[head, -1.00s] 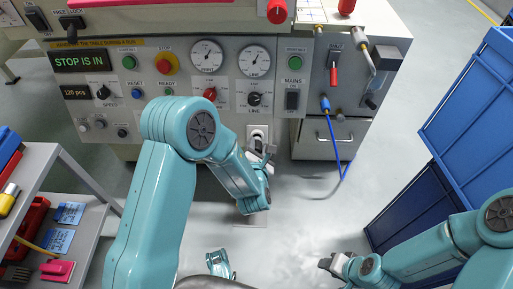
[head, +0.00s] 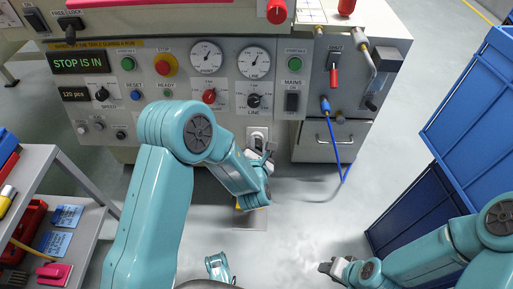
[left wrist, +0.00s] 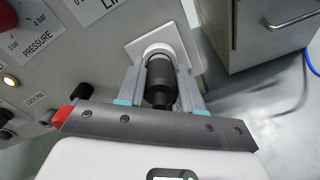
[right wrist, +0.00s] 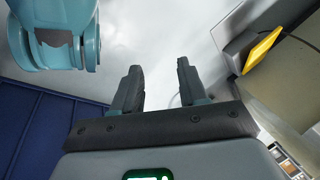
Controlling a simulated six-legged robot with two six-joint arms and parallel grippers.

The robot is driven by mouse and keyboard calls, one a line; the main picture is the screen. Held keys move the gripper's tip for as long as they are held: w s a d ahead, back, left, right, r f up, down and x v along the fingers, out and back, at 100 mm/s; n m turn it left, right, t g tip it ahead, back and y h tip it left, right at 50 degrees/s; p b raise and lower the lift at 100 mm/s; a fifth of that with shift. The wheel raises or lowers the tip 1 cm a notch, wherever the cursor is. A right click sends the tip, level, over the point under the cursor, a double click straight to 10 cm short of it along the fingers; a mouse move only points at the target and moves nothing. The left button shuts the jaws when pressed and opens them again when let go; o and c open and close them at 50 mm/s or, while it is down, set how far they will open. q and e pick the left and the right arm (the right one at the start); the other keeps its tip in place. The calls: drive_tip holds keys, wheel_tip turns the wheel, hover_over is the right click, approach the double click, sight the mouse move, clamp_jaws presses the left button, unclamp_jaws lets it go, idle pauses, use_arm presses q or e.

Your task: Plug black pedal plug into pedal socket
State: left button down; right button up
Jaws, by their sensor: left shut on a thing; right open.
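The black plug (left wrist: 160,82) is between the fingers of my left gripper (left wrist: 160,66) in the left wrist view, shut on its sides. The plug's front end is at the round white socket (left wrist: 157,47) on a square white plate, in line with it. The fingertips hide the join, so I cannot tell how deep the plug sits. In the head view the socket plate (head: 257,134) is low on the machine front, with my left gripper (head: 262,152) right against it. My right gripper (head: 325,266) is open and empty above the floor; it also shows in the right wrist view (right wrist: 158,78).
A yellow-topped pedal (right wrist: 262,50) shows in the right wrist view. A blue cable (head: 335,150) hangs from the cabinet right of the socket. Blue crates (head: 415,210) stand at the right, a grey shelf cart (head: 85,235) at the left.

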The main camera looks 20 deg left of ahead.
use_arm(q)
drive_tip(key=shift+w+f, duration=0.1)
drive_tip(key=shift+w, duration=0.1)
use_arm(e)
drive_tip(key=shift+f, duration=0.15)
use_arm(q)
drive_tip(key=c, duration=0.7)
unclamp_jaws()
drive_tip(key=shift+o, duration=0.2)
use_arm(e)
drive_tip(key=shift+w, duration=0.1)
use_arm(q)
drive_tip(key=shift+s, duration=0.15)
drive_tip(key=p+v, duration=0.4)
drive_tip(key=v, duration=1.2)
drive_tip(key=shift+p, duration=0.35)
use_arm(e)
drive_tip(key=shift+g, duration=0.3)
drive_tip(key=r, duration=0.1)
drive_tip(key=s+r, duration=0.1)
drive_tip(key=r, duration=0.3)
drive_tip(key=shift+s+a, duration=0.15)
drive_tip(key=shift+s, duration=0.2)
use_arm(q)
drive_tip(key=shift+a, duration=0.1)
